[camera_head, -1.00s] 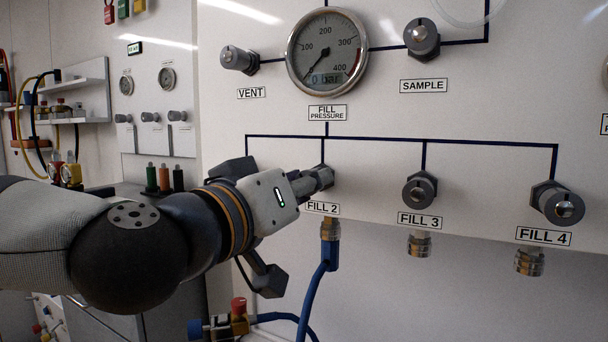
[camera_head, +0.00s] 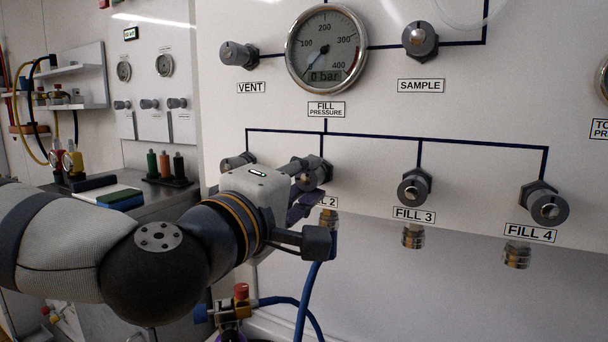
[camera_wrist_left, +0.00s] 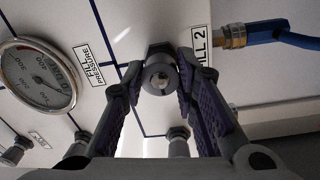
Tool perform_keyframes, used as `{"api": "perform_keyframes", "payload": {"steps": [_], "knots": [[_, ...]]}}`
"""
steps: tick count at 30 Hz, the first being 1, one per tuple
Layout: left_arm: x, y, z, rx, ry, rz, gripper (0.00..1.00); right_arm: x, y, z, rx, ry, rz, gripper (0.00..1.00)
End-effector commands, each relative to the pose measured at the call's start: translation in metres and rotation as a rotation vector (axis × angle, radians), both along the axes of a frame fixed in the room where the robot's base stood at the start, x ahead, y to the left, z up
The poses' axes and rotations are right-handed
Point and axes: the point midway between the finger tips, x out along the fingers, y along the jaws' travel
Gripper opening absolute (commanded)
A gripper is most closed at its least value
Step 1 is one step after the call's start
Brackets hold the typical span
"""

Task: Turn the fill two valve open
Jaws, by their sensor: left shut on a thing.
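The fill two valve (camera_head: 318,177) is a dark grey knob on the white panel, partly hidden behind my left gripper (camera_head: 307,184). In the left wrist view the round end of the fill two valve (camera_wrist_left: 160,76) sits between the two purple-padded fingers, which are closed around its sides. My right gripper is in neither view.
The fill pressure gauge (camera_head: 326,47) reads 0 bar. The fill three valve (camera_head: 414,187) and fill four valve (camera_head: 546,204) stand to the right. Another knob (camera_head: 237,163) is close on the left, behind my wrist. A blue hose (camera_head: 309,295) hangs below.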

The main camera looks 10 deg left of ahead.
Motion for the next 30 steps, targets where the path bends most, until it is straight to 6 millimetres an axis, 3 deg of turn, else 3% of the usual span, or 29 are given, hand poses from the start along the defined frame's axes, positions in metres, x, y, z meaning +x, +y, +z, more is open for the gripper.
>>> {"api": "perform_keyframes", "payload": {"steps": [30], "knots": [[0.0,0.0,0.003,-0.908,0.326,0.0,0.0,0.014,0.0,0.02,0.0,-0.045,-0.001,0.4]]}}
